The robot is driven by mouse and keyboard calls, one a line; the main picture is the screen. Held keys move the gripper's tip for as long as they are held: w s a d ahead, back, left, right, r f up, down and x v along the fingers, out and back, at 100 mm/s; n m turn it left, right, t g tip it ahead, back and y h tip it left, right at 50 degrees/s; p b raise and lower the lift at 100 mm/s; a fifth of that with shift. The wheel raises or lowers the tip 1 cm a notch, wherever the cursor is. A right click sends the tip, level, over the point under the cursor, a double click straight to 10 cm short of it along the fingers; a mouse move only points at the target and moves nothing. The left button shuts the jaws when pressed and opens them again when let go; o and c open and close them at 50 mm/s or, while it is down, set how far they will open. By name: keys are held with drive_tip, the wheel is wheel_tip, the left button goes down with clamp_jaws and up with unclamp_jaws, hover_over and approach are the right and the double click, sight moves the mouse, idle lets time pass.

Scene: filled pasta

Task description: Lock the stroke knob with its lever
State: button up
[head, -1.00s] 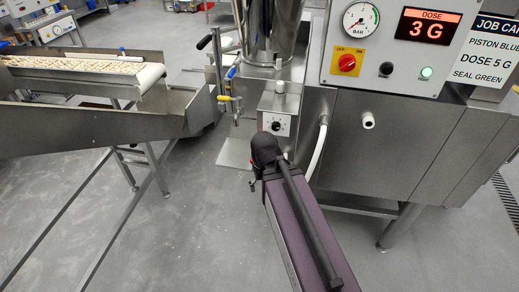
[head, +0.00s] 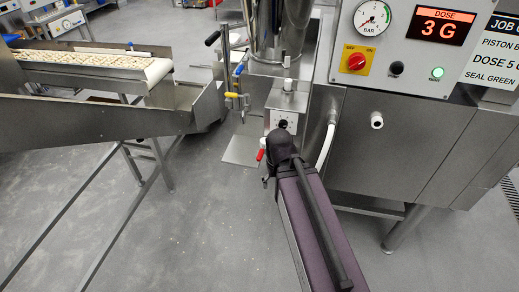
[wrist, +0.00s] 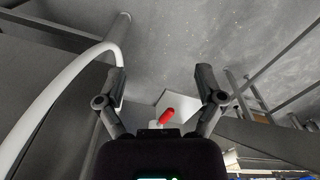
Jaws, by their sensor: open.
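A dial plate with a dark knob (head: 283,124) is on the front of a small steel box, just above the black end of my arm. I take it for the stroke knob; its lower part is close to my arm's outline. A small red-handled lever (head: 260,155) shows just left of my arm's end, below a white part. A red handle (wrist: 167,116) also shows in the wrist view, low between the fingers and apart from both. My gripper (wrist: 161,78) is open and empty, its two fingers wide apart. In the head view it is mostly hidden behind my arm.
A pale hose (head: 326,145) hangs right of the box and curves along the left of the wrist view. The steel machine cabinet (head: 400,150) stands at right. Blue and yellow handles (head: 234,95) stand left of the box, near the conveyor (head: 90,68). Open floor lies at lower left.

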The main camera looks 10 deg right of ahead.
idle(0.4)
drive_tip(key=shift+w+f, duration=0.1)
drive_tip(key=c, duration=0.7)
drive_tip(key=shift+w+f, duration=0.1)
drive_tip(key=shift+f, duration=0.05)
drive_tip(key=c, duration=0.3)
drive_tip(key=shift+w+f+b, duration=0.25)
drive_tip(key=shift+b, duration=0.25)
clamp_jaws()
drive_tip(key=w+a+f+n+t+h+b, duration=0.1)
drive_tip(key=w+a+f+h+b, duration=0.1)
drive_tip(key=w+f+h+b, duration=0.35)
drive_tip(key=w+a+f+n+h+b, duration=0.1)
drive_tip(key=w+a+f+h+b, duration=0.15)
drive_tip(key=w+b, duration=0.55)
drive_tip(key=w+a+t+h+b, duration=0.4)
drive_tip(key=w+a+h+b, duration=0.3)
drive_tip(key=a, duration=0.5)
drive_tip(key=shift+w+a+r+h+b, duration=0.25)
drive_tip(key=shift+w+b, duration=0.75)
drive_tip(key=shift+b, duration=0.5)
